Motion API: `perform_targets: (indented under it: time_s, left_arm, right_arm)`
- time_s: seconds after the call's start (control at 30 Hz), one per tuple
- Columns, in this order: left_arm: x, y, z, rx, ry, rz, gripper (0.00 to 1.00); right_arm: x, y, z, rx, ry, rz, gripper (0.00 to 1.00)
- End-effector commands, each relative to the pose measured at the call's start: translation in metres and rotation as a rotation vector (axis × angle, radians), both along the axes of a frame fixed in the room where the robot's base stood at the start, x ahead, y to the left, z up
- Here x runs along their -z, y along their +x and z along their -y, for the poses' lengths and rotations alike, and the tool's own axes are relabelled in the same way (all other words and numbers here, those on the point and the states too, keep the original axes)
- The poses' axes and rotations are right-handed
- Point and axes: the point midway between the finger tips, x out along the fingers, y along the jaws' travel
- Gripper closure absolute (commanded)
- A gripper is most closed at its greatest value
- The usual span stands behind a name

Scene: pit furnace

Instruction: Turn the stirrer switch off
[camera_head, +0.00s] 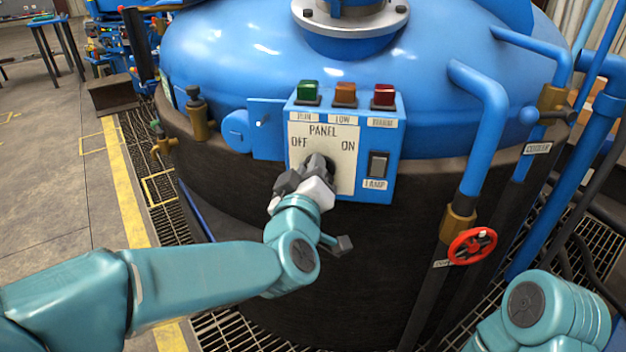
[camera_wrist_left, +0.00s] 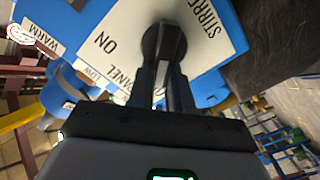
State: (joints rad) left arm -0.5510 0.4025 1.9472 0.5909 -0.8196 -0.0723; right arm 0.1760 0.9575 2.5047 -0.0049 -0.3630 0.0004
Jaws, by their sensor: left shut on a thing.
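The stirrer switch (camera_wrist_left: 166,40) is a black round knob on a white plate (camera_head: 325,140) marked PANEL, OFF on the left and ON on the right. The plate sits on a blue control box (camera_head: 392,150) on the tank's side. My left gripper (camera_head: 318,170) reaches the knob from below and covers most of it in the head view. In the left wrist view the two dark fingers of my left gripper (camera_wrist_left: 164,75) are shut on the knob. The word STIRRER shows beside it there. Which mark the knob points to, I cannot tell. My right gripper is out of view.
Green (camera_head: 307,93), amber (camera_head: 345,94) and red (camera_head: 383,96) lamps line the box top. A black lamp switch (camera_head: 377,165) is right of the plate. Blue pipes and a red valve wheel (camera_head: 472,246) stand at right. The floor at left is mostly open.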

Motion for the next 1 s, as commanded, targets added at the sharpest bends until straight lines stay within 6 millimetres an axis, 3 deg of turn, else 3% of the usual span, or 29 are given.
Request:
perform_targets:
  time_s: [0.23, 0.8, 0.83, 0.87, 0.9, 1.0]
  left_arm:
    - [0.0024, 0.0004, -0.0013, 0.001, -0.089, -0.012, 1.0]
    - [0.0012, 0.0005, -0.0018, 0.0, -0.12, -0.017, 1.0]
    - [0.0012, 0.0005, -0.0018, 0.0, -0.12, -0.017, 0.71]
    - [0.0012, 0.0005, -0.0018, 0.0, -0.12, -0.017, 0.61]
    - [0.0014, 0.0005, -0.0018, 0.0, -0.12, -0.017, 0.55]
    - [0.0015, 0.0005, -0.0018, 0.0, -0.119, -0.017, 0.55]
  right_arm:
    - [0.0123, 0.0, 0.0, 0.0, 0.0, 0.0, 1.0]
    - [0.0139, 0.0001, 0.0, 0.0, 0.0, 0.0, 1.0]
    - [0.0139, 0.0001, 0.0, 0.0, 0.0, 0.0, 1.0]
    - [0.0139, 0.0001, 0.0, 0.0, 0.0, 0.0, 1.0]
    - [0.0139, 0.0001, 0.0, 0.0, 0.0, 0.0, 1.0]
    - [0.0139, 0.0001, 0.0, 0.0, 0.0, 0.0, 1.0]
